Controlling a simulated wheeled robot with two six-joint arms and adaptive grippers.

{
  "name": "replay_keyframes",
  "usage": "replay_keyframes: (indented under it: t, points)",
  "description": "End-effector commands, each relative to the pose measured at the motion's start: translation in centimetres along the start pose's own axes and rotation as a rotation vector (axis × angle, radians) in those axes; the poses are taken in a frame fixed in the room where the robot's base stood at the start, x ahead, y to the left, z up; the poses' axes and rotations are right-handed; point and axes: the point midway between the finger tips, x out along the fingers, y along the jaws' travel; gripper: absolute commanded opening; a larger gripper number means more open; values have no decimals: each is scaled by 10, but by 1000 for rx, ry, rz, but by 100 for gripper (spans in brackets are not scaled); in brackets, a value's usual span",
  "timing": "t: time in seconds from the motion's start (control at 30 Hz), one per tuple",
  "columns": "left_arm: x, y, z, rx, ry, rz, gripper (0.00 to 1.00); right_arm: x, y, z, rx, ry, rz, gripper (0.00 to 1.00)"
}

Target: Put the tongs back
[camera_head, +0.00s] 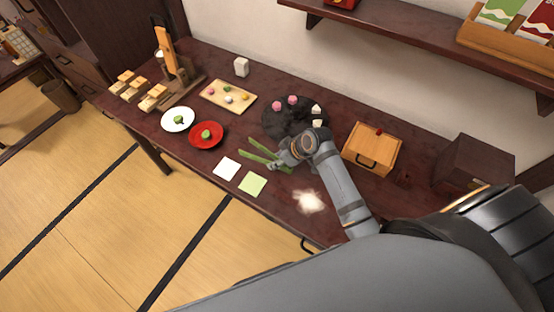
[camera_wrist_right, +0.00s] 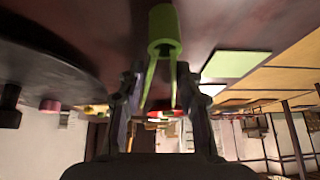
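The green tongs (camera_head: 258,154) lie low over the dark table, their two arms spread toward the left. My right gripper (camera_head: 281,162) is at their right end, and its wrist hides part of them. In the right wrist view the tongs (camera_wrist_right: 162,44) sit between the two dark fingers of my right gripper (camera_wrist_right: 159,92). The fingers stand apart, with a narrow gap showing on each side of the tongs, so the gripper looks open around them. I cannot tell whether the tongs touch the table. My left gripper is not in view.
Behind the gripper is a dark round tray (camera_head: 271,122) with pink and white sweets. A wooden box (camera_head: 372,150) stands to its right. White (camera_head: 226,168) and green (camera_head: 252,183) squares, a red plate (camera_head: 207,142) and a sweets board (camera_head: 217,99) lie to the left.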

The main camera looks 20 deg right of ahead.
Motion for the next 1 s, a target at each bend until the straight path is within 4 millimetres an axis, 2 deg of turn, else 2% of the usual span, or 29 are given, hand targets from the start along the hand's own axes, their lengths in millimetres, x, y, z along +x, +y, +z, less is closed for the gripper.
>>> replay_keyframes:
  t: [0.07, 0.2, 0.3, 0.63, 0.77, 1.0]
  points:
    - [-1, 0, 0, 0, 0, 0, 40, -1, 0, -1, 0, 0, 0, 32]
    - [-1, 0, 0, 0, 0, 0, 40, -1, 0, 0, 0, 0, 0, 51]
    - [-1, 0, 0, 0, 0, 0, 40, -1, 0, 0, 0, 0, 0, 62]
    - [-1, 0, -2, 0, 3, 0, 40, -5, 0, 0, 0, -1, 1, 62]
    - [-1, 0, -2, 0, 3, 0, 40, -26, 1, 0, -3, -1, 4, 62]
    - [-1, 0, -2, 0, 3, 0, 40, -88, 2, 1, -8, -4, 6, 62]
